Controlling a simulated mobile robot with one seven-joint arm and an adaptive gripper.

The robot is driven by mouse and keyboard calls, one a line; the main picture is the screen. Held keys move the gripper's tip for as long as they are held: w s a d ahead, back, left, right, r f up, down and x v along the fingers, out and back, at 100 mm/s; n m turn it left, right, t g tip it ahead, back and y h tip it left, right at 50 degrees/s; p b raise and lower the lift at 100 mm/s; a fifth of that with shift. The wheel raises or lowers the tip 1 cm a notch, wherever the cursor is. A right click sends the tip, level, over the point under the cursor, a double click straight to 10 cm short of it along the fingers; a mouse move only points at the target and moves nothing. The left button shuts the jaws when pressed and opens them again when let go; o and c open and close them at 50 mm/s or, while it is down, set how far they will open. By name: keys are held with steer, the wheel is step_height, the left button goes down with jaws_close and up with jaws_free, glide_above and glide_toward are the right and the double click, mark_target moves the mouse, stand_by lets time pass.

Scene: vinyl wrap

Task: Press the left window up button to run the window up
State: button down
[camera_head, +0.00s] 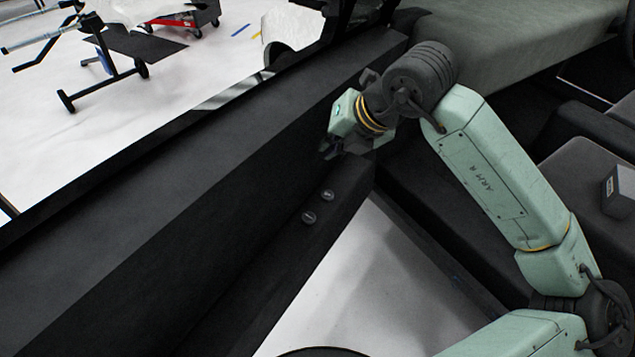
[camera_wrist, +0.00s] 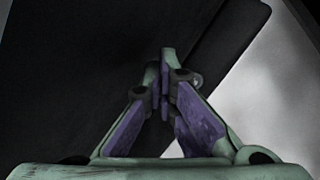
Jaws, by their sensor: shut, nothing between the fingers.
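My gripper (camera_head: 328,150) is shut and empty above the armrest, beyond the nearer button and apart from both. In the wrist view my purple-padded fingers (camera_wrist: 163,88) meet over the dark panel. A small round grey shape (camera_wrist: 197,80) shows just right of the fingertips, partly hidden; it may be a button.
The black door panel (camera_head: 170,180) runs diagonally along the left of my gripper. The dashboard (camera_head: 490,45) is at the back and a seat (camera_head: 585,190) is at right. White floor (camera_head: 345,280) shows beside the armrest. A wheeled stand (camera_head: 115,65) is outside.

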steer(key=shift+w+d+f, duration=0.1)
steer(key=shift+w, duration=0.2)
steer(key=b, duration=0.5)
glide_above(329, 191)
step_height(329, 191, down, 8)
steer(key=shift+r, duration=0.15)
steer(key=shift+f+b, duration=0.55)
steer(key=shift+f, duration=0.15)
stand_by(0.9)
steer(key=shift+f+b, duration=0.3)
steer(key=shift+b, duration=0.5)
